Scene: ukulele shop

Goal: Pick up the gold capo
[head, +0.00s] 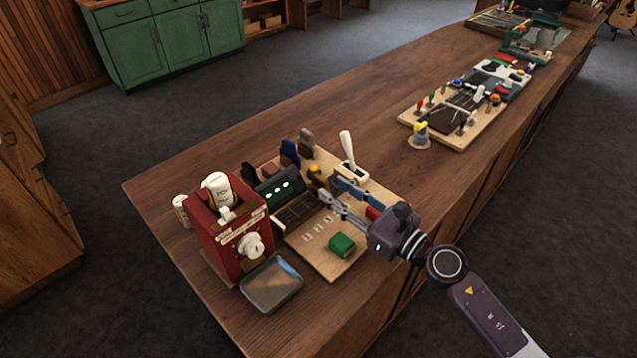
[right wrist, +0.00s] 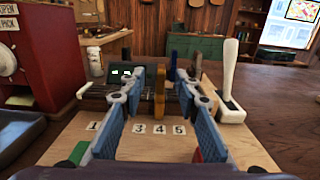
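The gold capo (head: 316,174) stands upright on the wooden board (head: 330,262), in a row with other capos. In the right wrist view the gold capo (right wrist: 159,88) shows between my two fingertips, with a gap on each side. My right gripper (head: 328,190) is open and low over the board, its fingers pointing at the capo. In the right wrist view my right gripper (right wrist: 160,84) holds nothing. In the head view the fingers partly hide the capo's lower part. My left gripper is not in view.
A blue capo (head: 289,152) and a brown one (head: 306,140) stand behind it. A white-handled lever (head: 347,149) rises close by on the right. A green block (head: 341,244) lies on the board, left of my gripper. A red machine (head: 232,228) and a grey tray (head: 271,286) stand at left.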

